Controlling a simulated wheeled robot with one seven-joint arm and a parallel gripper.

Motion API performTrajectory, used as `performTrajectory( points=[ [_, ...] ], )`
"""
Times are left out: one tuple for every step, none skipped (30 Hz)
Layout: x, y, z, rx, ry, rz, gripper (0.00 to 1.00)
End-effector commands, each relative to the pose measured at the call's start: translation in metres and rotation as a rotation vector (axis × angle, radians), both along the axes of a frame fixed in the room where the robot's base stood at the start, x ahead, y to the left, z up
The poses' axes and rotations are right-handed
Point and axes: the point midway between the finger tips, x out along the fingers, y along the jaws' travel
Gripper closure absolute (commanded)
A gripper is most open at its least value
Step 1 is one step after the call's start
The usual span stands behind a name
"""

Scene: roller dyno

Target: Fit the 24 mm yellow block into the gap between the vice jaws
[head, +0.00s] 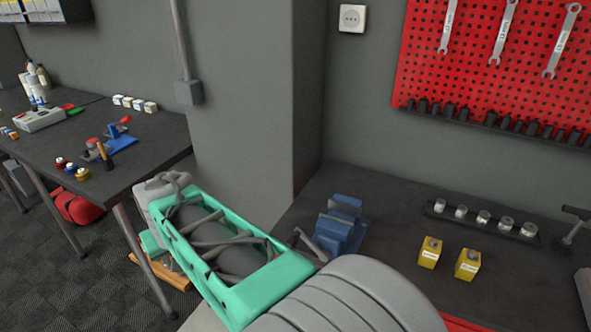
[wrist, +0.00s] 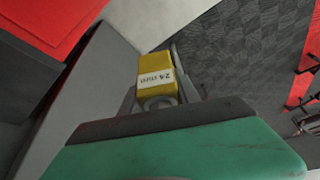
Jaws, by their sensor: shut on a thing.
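The yellow block (wrist: 153,64) with a "24 mm" label is held in my gripper (wrist: 162,72) in the wrist view. The jaws are shut on it, and a grey round part shows at its near end. In the head view I cannot make out the gripper's fingertips or the held block. The blue vice (head: 341,228) stands on the right bench, just beyond my green arm, with grey jaw plates and a gap between them. My arm hides part of its lower front. The held block is apart from the vice.
Two other yellow blocks, one on the left (head: 430,252) and one on the right (head: 467,265), stand right of the vice. A dark rack (head: 481,219) holds several silver cylinders behind them. The left bench (head: 140,170) carries tools and small parts. A grey pillar (head: 245,100) stands between the benches.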

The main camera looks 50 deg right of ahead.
Motion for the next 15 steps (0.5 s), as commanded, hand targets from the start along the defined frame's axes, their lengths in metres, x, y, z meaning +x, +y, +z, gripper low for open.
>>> performTrajectory(
  points=[
    [-0.002,-0.031,0.011,-0.003,-0.003,-0.084,1.00],
    [-0.005,-0.048,0.015,-0.003,-0.003,-0.130,1.00],
    [-0.010,-0.072,0.022,-0.004,-0.002,-0.195,1.00],
    [-0.014,-0.090,0.027,-0.005,-0.002,-0.245,1.00],
    [-0.020,-0.108,0.032,-0.006,-0.002,-0.296,1.00],
    [-0.029,-0.132,0.039,-0.005,-0.001,-0.365,1.00],
    [-0.036,-0.149,0.044,-0.006,-0.003,-0.417,1.00],
    [-0.045,-0.167,0.049,-0.007,-0.001,-0.469,1.00],
    [-0.058,-0.190,0.056,-0.006,-0.001,-0.537,1.00],
    [-0.068,-0.206,0.062,-0.006,-0.002,-0.588,1.00],
    [-0.080,-0.221,0.066,-0.005,-0.001,-0.638,1.00],
    [-0.096,-0.242,0.073,-0.005,-0.002,-0.706,1.00],
    [-0.108,-0.256,0.078,-0.005,-0.004,-0.755,1.00],
    [-0.121,-0.269,0.082,-0.003,-0.003,-0.803,1.00],
    [-0.138,-0.285,0.088,-0.002,-0.005,-0.864,1.00]
  ],
)
